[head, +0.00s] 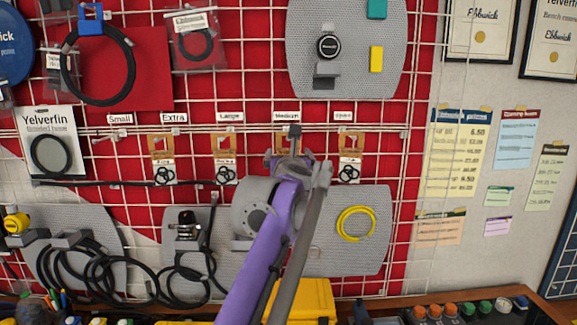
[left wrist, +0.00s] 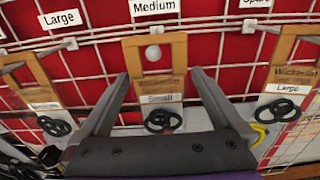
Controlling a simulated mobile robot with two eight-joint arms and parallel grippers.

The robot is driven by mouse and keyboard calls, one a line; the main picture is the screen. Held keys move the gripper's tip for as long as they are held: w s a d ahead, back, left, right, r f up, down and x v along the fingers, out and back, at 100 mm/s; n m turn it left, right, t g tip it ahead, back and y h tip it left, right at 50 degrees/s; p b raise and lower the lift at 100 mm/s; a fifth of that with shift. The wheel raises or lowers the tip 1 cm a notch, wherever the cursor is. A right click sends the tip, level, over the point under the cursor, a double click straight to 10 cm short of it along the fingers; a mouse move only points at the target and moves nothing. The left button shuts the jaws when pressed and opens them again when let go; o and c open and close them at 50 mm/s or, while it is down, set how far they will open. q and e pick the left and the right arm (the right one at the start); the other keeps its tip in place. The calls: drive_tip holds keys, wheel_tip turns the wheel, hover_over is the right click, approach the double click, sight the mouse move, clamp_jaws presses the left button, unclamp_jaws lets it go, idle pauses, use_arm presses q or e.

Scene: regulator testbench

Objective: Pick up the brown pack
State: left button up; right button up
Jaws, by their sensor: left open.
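Several brown packs hang in a row on the wire wall. One brown pack (left wrist: 150,57) hangs under the "Medium" label and carries a "Small" label of its own. In the head view my gripper mostly hides it. Another brown pack (head: 226,157) hangs under "Large", one (head: 163,158) under "Extra", and one (head: 349,158) at the right under a label that reads "Spare" in the wrist view. My left gripper (head: 291,160) is open in front of the "Medium" pack. In the left wrist view its fingers (left wrist: 158,76) stand on either side of that pack, holding nothing. My right gripper is not in view.
Label strips and wire rails run just above the packs. A yellow cable coil (head: 356,224) hangs at lower right, and black cables (head: 100,275) hang at lower left. A yellow box (head: 305,300) stands low behind my arm. Priced notices (head: 456,152) cover the right wall.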

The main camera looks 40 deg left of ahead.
use_arm(q)
drive_tip(key=shift+s, duration=0.15)
drive_tip(key=shift+c, duration=1.1)
drive_tip(key=c, duration=1)
drive_tip(key=shift+c, duration=0.2)
